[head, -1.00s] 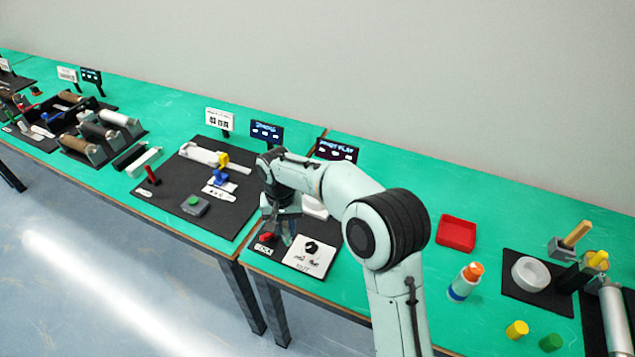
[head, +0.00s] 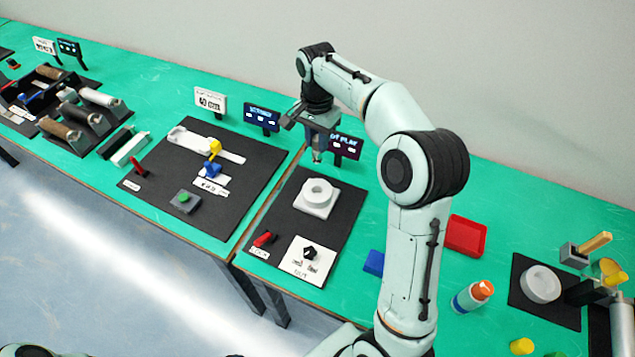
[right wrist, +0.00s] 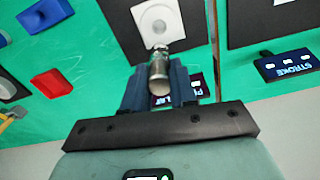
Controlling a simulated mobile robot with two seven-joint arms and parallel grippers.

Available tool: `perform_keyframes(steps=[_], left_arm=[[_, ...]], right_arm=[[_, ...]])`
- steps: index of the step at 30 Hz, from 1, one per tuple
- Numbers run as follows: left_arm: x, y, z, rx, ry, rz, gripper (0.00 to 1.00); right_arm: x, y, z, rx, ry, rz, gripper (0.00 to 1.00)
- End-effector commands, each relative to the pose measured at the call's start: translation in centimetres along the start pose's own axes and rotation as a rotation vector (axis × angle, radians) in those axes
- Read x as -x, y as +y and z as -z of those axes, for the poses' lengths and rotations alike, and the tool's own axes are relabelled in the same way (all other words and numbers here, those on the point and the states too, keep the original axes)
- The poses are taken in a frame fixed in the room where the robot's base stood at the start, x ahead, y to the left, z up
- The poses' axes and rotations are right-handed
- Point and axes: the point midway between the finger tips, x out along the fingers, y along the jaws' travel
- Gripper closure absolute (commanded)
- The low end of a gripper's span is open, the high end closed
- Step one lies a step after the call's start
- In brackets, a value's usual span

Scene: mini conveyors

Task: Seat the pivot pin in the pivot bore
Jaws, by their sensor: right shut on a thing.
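The pivot pin, a shiny metal cylinder (right wrist: 160,72), is held between the dark fingers of my right gripper (right wrist: 158,88) in the right wrist view. In the head view my right gripper (head: 317,148) is raised at the back of the black mat, in front of the dark sign, with the pin pointing down. The likely pivot bore is the hole of a white ring on a square white base (head: 316,197). It also shows in the right wrist view (right wrist: 157,20). The pin is apart from it, on the sign's side. My left gripper is out of view.
A white card with a black piece (head: 309,253) and a red piece (head: 264,239) lie at the mat's front. A dark sign (head: 346,145) stands close behind my gripper. A blue block (head: 374,262) and red tray (head: 465,236) lie to the right.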

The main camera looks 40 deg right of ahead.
Motion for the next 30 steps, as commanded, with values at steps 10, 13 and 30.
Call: perform_keyframes(steps=[10, 13, 30], left_arm=[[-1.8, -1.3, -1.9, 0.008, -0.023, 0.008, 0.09], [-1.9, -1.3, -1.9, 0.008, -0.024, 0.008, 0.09], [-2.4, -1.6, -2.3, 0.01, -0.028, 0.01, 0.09]], right_arm=[[-9.2, 0.2, -0.1, 0.001, -0.002, -0.006, 1.0], [-10.3, 0.1, 0.0, 0.0, 0.0, -0.003, 1.0], [-16.4, 0.0, 0.0, 0.001, 0.0, 0.0, 1.0]])
